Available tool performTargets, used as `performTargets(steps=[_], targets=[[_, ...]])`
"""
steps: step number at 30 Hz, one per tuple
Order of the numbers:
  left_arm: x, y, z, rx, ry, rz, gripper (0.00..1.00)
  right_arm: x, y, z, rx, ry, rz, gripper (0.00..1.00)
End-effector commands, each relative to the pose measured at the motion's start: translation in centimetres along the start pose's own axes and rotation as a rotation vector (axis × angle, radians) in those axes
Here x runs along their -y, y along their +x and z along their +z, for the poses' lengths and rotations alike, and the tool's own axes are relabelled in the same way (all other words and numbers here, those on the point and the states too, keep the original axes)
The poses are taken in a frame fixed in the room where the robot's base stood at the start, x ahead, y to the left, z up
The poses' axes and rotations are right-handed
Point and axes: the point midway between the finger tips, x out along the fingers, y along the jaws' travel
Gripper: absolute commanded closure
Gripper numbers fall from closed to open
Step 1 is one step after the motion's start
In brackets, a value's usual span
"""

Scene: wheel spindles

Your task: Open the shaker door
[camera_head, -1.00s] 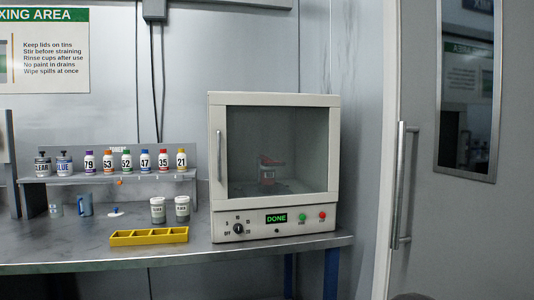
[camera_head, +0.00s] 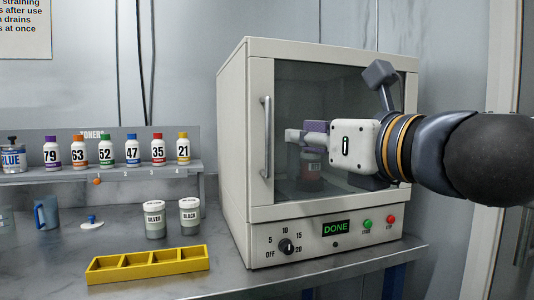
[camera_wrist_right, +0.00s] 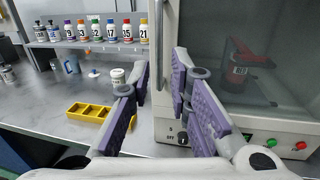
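The shaker (camera_head: 340,228) is a pale box on the bench with a dark-glass door (camera_head: 292,90), which is shut. Its vertical bar handle (camera_head: 267,138) is on the door's left side. A dark tin with a red clamp (camera_head: 311,172) shows dimly through the glass and also in the wrist view (camera_wrist_right: 237,75). My right gripper (camera_head: 291,136) is in front of the door, pointing left, just right of the handle in the picture. In the wrist view my right gripper (camera_wrist_right: 162,68) is open with nothing between its fingers. My left gripper is out of view.
The control panel has a DONE display (camera_head: 336,228), a dial (camera_head: 286,246) and green and red buttons. A yellow tray (camera_head: 148,265), silver and black cups (camera_head: 190,216) and a blue mug (camera_head: 47,212) stand left. Toner bottles line a shelf (camera_head: 150,172).

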Motion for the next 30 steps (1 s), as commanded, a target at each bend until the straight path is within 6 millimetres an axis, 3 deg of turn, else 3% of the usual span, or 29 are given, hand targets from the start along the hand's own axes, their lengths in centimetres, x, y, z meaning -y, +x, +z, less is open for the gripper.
performTargets(steps=[9, 15, 25, 26, 28, 30], targets=[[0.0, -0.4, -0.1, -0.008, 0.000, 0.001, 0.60, -0.2, 7.5, -0.2, -0.004, -0.005, 0.001, 0.82], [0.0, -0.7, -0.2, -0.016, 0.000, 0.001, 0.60, -0.2, 10.9, -0.1, -0.003, -0.007, 0.002, 0.82], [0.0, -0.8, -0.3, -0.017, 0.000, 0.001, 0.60, -0.1, 11.8, -0.3, -0.005, -0.007, 0.002, 0.82], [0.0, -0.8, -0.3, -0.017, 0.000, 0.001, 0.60, -0.1, 11.8, -0.3, -0.005, -0.007, 0.002, 0.84], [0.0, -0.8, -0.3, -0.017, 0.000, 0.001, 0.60, -0.1, 11.7, -0.3, -0.005, -0.007, 0.002, 1.00], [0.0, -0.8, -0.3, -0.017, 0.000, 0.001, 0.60, -0.1, 11.7, -0.3, -0.005, -0.007, 0.003, 1.00]])
